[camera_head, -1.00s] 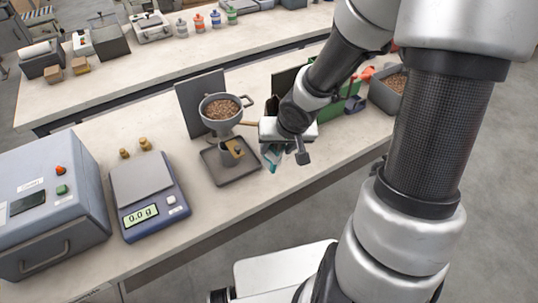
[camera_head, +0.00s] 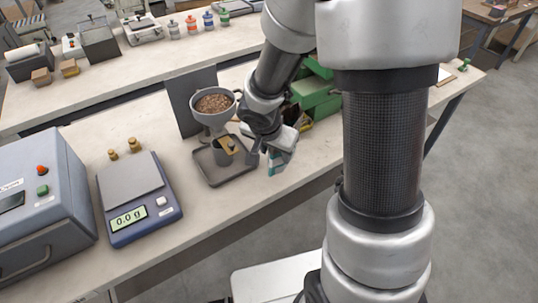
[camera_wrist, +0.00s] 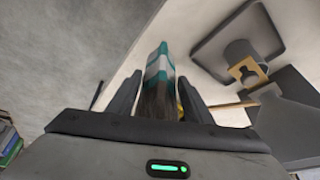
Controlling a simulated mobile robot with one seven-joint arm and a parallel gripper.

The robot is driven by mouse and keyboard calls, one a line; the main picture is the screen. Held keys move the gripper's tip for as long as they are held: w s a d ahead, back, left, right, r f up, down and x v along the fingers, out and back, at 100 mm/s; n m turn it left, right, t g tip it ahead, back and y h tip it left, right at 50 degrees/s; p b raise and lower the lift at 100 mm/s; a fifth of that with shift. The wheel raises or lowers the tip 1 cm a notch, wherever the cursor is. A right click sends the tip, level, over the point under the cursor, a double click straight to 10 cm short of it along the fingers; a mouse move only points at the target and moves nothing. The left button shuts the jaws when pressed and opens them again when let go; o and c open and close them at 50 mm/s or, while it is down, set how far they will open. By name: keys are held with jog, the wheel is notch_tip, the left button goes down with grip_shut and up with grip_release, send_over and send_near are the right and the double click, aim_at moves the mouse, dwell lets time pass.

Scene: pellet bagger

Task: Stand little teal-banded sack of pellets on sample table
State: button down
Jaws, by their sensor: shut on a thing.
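The little sack (camera_head: 278,163), white with teal bands, is in my gripper (camera_head: 269,155) in the head view, by the front edge of the near bench. The wrist view shows the sack (camera_wrist: 158,68) upright between the two fingers of my gripper (camera_wrist: 157,98), which are shut on it. Clear pellets or brown contents show at its lower part. Its underside is hidden. Which surface is the sample table I cannot tell; a brown table (camera_head: 499,14) stands at the far top right.
On the near bench (camera_head: 330,133) are a scale (camera_head: 138,198) reading 0.0 g, a blue-grey machine (camera_head: 40,205), a pellet funnel (camera_head: 216,104) over a grey tray (camera_head: 225,175), and green bins (camera_head: 315,95). A back bench (camera_head: 150,67) holds small jars. Open floor (camera_head: 480,180) lies right.

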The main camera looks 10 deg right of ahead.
jog(key=shift+w+a+f+m+g+h+b, duration=0.15)
jog(key=shift+a+f+m+g+h+b, duration=0.2)
jog(key=shift+f+m+b, duration=0.7)
jog(key=shift+w+a+f+m+g+h+b, duration=0.1)
jog(key=shift+f+m+g+h+b, duration=0.25)
jog(key=shift+m+b, duration=0.85)
jog(key=shift+w+a+f+m+g+h+b, duration=0.2)
jog(key=shift+f+m+g+b, duration=0.45)
jog(key=shift+b, duration=0.85)
jog(key=shift+f+b, duration=0.6)
jog(key=shift+f, duration=0.05)
jog(key=c, duration=0.8)
grip_release()
jog(key=shift+r, duration=0.1)
